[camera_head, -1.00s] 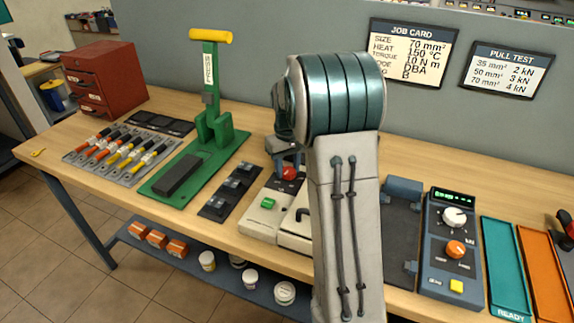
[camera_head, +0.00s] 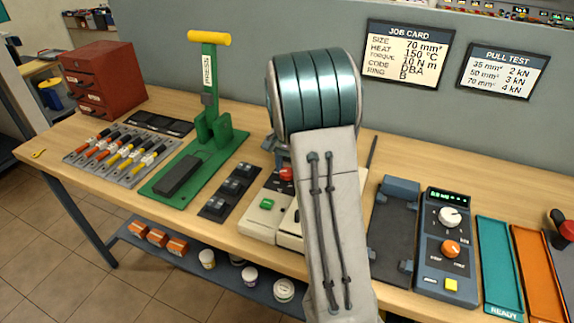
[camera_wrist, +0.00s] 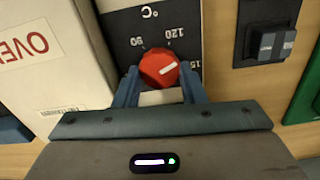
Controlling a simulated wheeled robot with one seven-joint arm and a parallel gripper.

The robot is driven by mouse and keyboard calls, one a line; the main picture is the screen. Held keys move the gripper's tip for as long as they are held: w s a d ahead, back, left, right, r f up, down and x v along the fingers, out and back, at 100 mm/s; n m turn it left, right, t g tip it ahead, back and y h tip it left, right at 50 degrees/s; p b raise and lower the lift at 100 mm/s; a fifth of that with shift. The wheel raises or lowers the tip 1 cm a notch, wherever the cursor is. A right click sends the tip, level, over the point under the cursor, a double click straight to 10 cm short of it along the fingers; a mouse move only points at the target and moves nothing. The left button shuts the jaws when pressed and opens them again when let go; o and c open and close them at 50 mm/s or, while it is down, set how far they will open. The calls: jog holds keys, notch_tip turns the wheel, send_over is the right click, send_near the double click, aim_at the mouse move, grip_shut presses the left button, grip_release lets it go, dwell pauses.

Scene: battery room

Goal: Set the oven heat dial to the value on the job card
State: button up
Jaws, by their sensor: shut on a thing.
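The red heat dial (camera_wrist: 159,68) sits on a dark panel (camera_wrist: 120,28) marked °C, with 90, 120 and a partly hidden 15-something around it. Its white pointer line aims right and slightly up, toward the partly hidden number. My gripper (camera_wrist: 160,84) has a finger on each side of the dial and is shut on it. The pale oven (camera_wrist: 58,62) carries red lettering, cut off at the left edge. The job card (camera_head: 408,54) on the back wall reads HEAT 150 °C. My arm covers much of the oven in the head view.
A green press (camera_head: 205,130) with a yellow handle stands left of my arm. A pull tester (camera_head: 446,245) with its own dials stands right, beside teal (camera_head: 498,262) and orange trays (camera_head: 541,275).

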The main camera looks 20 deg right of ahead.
jog(key=m+p, duration=0.1)
jog(key=m, duration=0.3)
jog(key=shift+r+m, duration=0.1)
jog(key=shift+m, duration=0.2)
jog(key=shift+s+m+p, duration=0.1)
jog(key=shift+m+p, duration=0.55)
jog(key=shift+m, duration=0.95)
jog(key=o, duration=1)
notch_tip(320, 180, up, 14)
jog(key=shift+f, duration=0.2)
